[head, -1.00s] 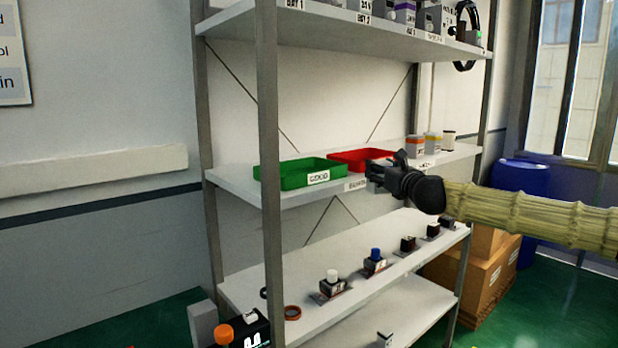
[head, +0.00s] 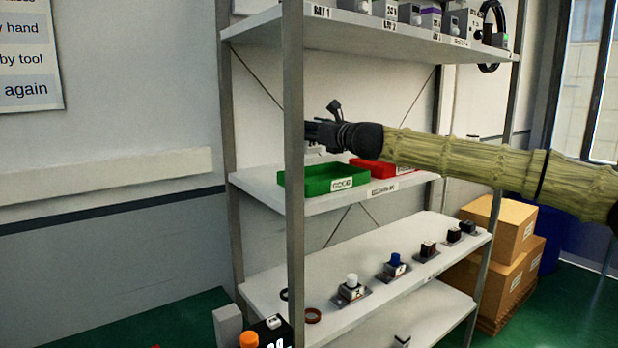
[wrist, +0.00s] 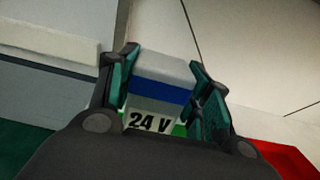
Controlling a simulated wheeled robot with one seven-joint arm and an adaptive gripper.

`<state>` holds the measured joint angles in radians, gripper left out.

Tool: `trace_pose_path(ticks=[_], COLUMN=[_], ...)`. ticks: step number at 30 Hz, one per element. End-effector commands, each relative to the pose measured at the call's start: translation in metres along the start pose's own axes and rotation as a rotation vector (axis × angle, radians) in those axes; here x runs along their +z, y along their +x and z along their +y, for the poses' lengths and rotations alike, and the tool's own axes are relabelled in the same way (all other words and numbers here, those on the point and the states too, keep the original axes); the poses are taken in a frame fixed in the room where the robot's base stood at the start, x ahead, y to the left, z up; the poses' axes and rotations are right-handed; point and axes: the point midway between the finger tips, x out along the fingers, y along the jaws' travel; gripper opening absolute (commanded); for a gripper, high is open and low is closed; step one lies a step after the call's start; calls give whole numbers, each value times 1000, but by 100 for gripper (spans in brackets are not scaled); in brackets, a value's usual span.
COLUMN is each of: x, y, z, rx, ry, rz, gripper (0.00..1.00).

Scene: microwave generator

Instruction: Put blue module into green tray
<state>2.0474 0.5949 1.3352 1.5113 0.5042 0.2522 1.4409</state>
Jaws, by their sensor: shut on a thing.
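A pale grey module with a blue band and a "24 V" label, the blue module (wrist: 162,92), sits between both fingers in the wrist view. My gripper (wrist: 163,88) is shut on it. In the head view my gripper (head: 314,134) is above the green tray (head: 322,180), close behind the front shelf post; the module is mostly hidden there. The green tray stands on the middle shelf and looks empty where I see inside. A bit of green shows behind the module in the wrist view.
A red tray (head: 385,170) stands right of the green tray, also visible in the wrist view (wrist: 285,158). The front post (head: 294,120) rises close to my gripper. The upper shelf (head: 370,30) holds several devices. Several small items stand on the lower shelf (head: 330,275).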

Motion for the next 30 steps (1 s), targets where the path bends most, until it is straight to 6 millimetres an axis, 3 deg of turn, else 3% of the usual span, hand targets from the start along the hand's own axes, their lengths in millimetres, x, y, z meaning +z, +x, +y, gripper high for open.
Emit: trace_pose_path(ticks=[12, 20, 30], x=[-47, -59, -91], y=[-2, -2, -3], z=[0, 0, 0], rx=[0, 0, 1], ry=[2, 2, 2], rz=[1, 1, 2], gripper=[18, 18, 18])
